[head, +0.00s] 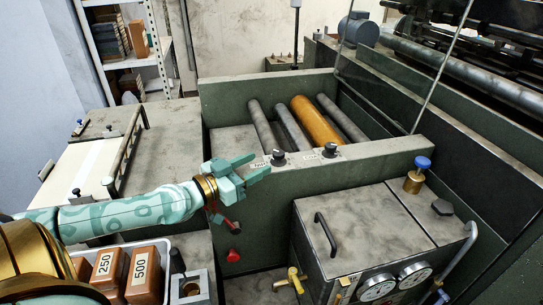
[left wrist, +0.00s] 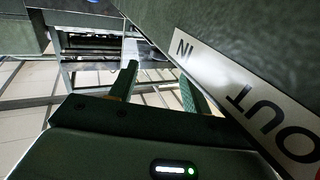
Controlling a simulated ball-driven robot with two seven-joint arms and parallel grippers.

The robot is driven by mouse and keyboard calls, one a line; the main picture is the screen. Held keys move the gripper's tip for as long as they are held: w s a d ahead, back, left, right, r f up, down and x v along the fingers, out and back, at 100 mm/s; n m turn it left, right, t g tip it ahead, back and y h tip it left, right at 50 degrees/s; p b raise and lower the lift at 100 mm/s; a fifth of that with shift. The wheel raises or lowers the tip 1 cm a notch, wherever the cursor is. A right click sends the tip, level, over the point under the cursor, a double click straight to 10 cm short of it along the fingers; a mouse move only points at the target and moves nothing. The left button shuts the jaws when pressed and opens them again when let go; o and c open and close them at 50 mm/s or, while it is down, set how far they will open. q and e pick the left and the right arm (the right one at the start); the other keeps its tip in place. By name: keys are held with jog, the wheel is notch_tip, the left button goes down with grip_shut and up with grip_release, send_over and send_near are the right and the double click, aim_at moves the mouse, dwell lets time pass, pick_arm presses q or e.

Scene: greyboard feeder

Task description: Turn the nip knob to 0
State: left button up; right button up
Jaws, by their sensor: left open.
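Two small black knobs, a left one (head: 278,157) and a right one (head: 330,150), sit on the top edge of the green machine wall (head: 365,157). Each has a pale label beside it, too small to read, so I cannot tell which is the nip knob or its setting. My left gripper (head: 261,166) is open and empty, just left of the left knob, with an apparent small gap. In the left wrist view its two fingers (left wrist: 158,85) stand apart with nothing between them. No knob shows there. My right gripper is not in view.
A plate marked IN and OUT (left wrist: 245,95) runs close beside the fingers. A red knob (head: 234,255) is low on the green front. Rollers (head: 315,120) lie behind the wall. A grey box with gauges (head: 365,240) stands at right, a brick tray (head: 165,250) at lower left.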

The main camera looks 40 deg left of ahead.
aim_at(274, 156)
pick_arm(q)
jog(key=shift+x, duration=2.85)
jog(key=c, duration=1)
